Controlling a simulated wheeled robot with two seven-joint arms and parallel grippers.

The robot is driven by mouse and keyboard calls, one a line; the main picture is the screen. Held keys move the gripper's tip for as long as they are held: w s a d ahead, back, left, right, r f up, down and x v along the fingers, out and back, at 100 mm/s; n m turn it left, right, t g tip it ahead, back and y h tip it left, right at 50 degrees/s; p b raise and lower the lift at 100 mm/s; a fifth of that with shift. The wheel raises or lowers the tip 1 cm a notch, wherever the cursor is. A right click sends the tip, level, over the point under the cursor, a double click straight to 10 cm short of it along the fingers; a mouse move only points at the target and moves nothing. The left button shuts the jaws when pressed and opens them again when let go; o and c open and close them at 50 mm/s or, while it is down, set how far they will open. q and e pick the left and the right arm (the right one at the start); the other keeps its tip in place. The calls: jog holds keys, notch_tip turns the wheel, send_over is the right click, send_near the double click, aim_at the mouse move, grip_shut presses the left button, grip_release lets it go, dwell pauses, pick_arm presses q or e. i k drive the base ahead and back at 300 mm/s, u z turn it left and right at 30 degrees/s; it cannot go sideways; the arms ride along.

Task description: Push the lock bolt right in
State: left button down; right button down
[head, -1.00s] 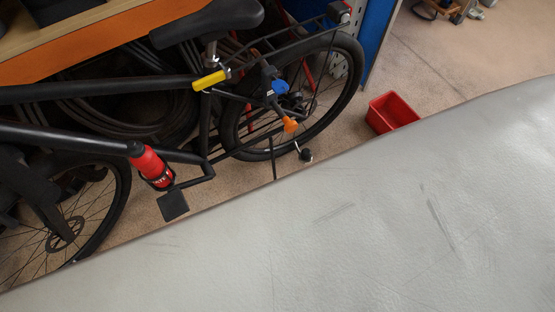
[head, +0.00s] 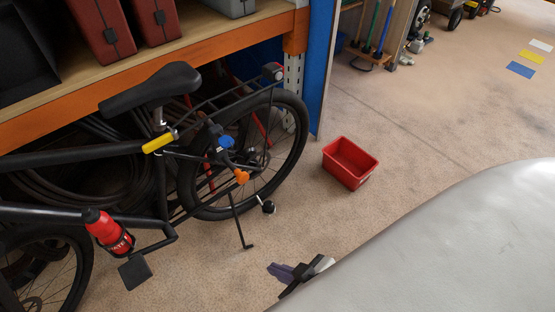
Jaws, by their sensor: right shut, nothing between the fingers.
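A black bicycle stands in front of the bench, its rear wheel (head: 296,150) to the right. A blue part (head: 226,142) and an orange knob-like part (head: 240,176) sit at the near side of this wheel. They look like parts of the lock, but I cannot tell which is the bolt or how far in it is. My right gripper (head: 276,270) is shut and empty, low in the head view, in front of and below the lock parts and well apart from them. Its rear is hidden. My left gripper is not in view.
A red bin (head: 350,163) stands on the floor right of the wheel. The kickstand (head: 238,222) and pedal (head: 135,271) stick out on the near side. A bench (head: 215,38) with an orange edge is behind. A large grey surface covers the lower right. Floor between is clear.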

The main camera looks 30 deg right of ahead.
aim_at(242, 178)
jog(key=z, duration=0.5)
jog(key=i, duration=0.55)
jog(key=z, duration=0.25)
jog(key=k, duration=0.5)
jog(key=u, duration=0.35)
jog(key=i, duration=0.4)
jog(key=u, duration=0.1)
